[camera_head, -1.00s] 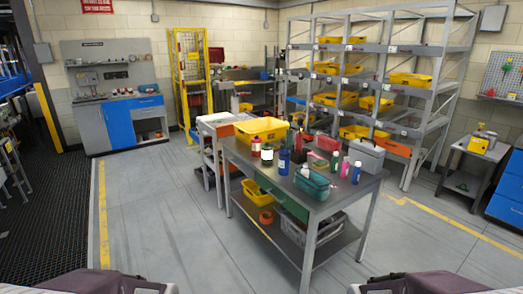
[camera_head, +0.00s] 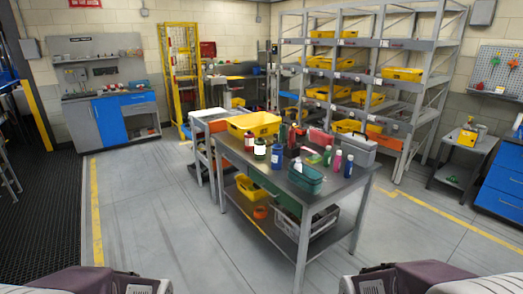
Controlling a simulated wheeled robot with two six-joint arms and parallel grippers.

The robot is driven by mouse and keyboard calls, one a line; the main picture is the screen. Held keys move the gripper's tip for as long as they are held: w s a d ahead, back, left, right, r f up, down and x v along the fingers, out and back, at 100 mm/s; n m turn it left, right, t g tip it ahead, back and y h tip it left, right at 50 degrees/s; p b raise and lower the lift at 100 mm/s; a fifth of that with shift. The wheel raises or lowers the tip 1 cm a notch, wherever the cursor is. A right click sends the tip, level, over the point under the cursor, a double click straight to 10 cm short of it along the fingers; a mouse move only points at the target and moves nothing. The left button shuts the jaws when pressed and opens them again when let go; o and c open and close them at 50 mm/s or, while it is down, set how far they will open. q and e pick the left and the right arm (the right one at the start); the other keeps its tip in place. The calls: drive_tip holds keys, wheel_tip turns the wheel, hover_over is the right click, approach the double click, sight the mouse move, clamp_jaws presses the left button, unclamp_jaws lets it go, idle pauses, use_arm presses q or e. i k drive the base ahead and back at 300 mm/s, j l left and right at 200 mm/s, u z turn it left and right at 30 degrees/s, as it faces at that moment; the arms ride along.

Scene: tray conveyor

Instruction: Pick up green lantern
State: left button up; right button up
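Several small items stand on a grey worktable (camera_head: 232,152) ahead of me. I cannot clearly make out a green lantern among them. A green bottle-like item (camera_head: 327,157) stands on the right half of the table. Parts of my two arms show at the bottom left and bottom right corners, well short of the table. Neither of my grippers is in view.
The table also holds a yellow bin (camera_head: 253,124), blue cup (camera_head: 277,157), teal basket (camera_head: 306,181), pink bottle (camera_head: 337,161) and grey toolbox (camera_head: 358,151). Shelving with yellow bins stands behind. Open grey floor (camera_head: 160,210) lies in front and to the left.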

sight(260, 146)
drive_tip(key=i+l, duration=0.2)
drive_tip(key=i+l+u, duration=0.15)
drive_tip(key=l, duration=0.25)
drive_tip(key=i+j+z, duration=0.3)
drive_tip(key=i+j, duration=0.15)
drive_tip(key=i+j+z, duration=0.3)
drive_tip(key=i+j, duration=0.25)
